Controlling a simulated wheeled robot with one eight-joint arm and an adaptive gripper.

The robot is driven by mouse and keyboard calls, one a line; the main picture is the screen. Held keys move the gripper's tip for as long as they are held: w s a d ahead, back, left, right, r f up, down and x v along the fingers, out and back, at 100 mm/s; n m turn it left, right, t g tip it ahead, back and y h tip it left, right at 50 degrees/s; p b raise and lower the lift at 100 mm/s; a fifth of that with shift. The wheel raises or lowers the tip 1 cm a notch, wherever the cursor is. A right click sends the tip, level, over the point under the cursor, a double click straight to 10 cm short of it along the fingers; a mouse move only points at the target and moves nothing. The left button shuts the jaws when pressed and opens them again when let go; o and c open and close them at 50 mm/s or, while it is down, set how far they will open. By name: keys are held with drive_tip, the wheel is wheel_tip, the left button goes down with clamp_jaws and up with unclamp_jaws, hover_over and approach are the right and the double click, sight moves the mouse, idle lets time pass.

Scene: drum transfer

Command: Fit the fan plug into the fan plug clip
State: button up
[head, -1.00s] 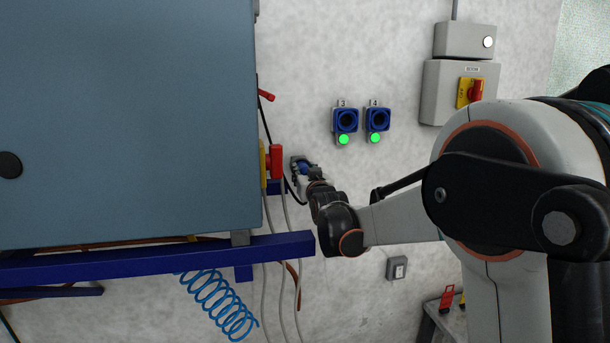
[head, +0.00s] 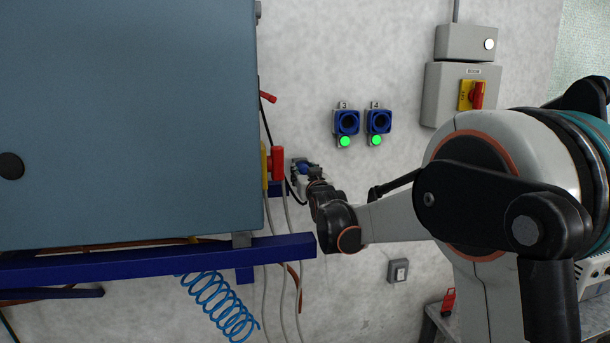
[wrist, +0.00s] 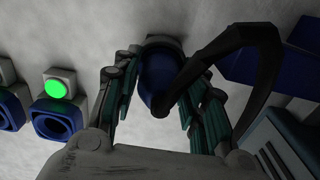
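The fan plug is a blue rounded body (wrist: 160,78) with a thick black cable curving off to the right in the wrist view. It also shows small and blue in the head view (head: 304,168), close to the wall beside the cabinet. A grey mount (wrist: 164,41), seemingly the clip, shows just behind the plug; the plug hides most of it, so I cannot tell how fully they fit. My gripper (wrist: 158,95) has its fingers on both sides of the plug. A narrow gap shows at the left finger; contact at the right is unclear. My gripper appears open around it.
A large blue-grey cabinet (head: 130,110) stands at left on a blue frame (head: 160,258). A red-handled switch (head: 277,163) and hanging cables are close to my gripper. Blue sockets (head: 346,122) and (head: 378,121) with green lights are on the wall to the right.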

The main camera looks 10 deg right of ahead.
drive_tip(key=shift+o, duration=0.4)
drive_tip(key=shift+s, duration=0.1)
drive_tip(key=s, duration=1.2)
